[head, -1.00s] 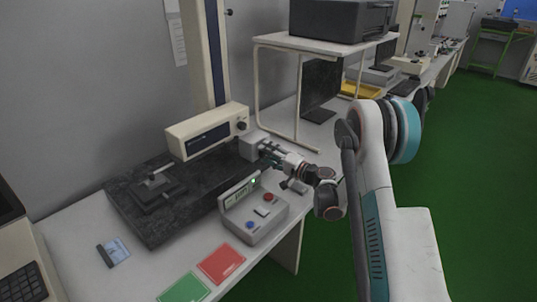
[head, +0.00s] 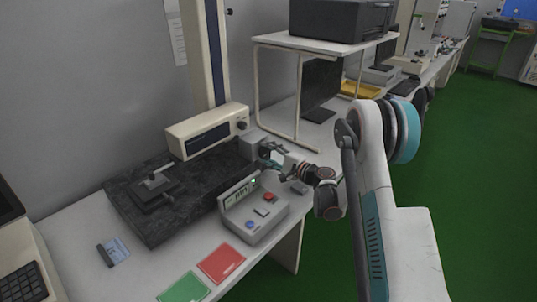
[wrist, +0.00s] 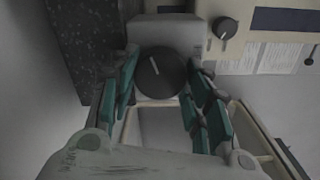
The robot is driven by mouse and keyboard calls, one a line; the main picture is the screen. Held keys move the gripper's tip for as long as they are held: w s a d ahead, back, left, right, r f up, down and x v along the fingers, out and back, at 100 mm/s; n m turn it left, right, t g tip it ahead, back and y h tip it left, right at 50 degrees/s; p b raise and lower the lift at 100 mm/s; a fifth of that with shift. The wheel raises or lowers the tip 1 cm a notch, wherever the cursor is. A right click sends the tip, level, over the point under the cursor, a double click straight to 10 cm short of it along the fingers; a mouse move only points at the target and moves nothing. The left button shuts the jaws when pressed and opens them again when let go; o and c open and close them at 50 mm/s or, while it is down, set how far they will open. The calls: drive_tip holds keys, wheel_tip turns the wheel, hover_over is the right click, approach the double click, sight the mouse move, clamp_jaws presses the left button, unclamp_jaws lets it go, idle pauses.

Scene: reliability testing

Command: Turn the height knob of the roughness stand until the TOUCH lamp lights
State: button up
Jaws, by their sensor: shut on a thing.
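The height knob (wrist: 161,74) is a black round knob with a white pointer line, on the front of a grey block (wrist: 168,32); the block also shows in the head view (head: 253,146) at the right end of the dark stone plate. My gripper (head: 268,158) is at this block. In the wrist view, my gripper's (wrist: 163,88) teal-padded fingers are shut on the knob, one on each side. A control box (head: 262,222) with a display, a red button and a blue button stands in front. A small green light (head: 253,181) glows at its display; its label is too small to read.
The dark stone plate (head: 150,226) carries a small fixture (head: 156,186). Red (head: 221,263) and green (head: 184,289) cards lie at the table's front. A shelf with a printer (head: 341,19) stands behind.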

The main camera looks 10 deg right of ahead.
drive_tip(key=o, duration=1.1)
drive_tip(key=shift+c, duration=0.2)
drive_tip(key=v, duration=1.2)
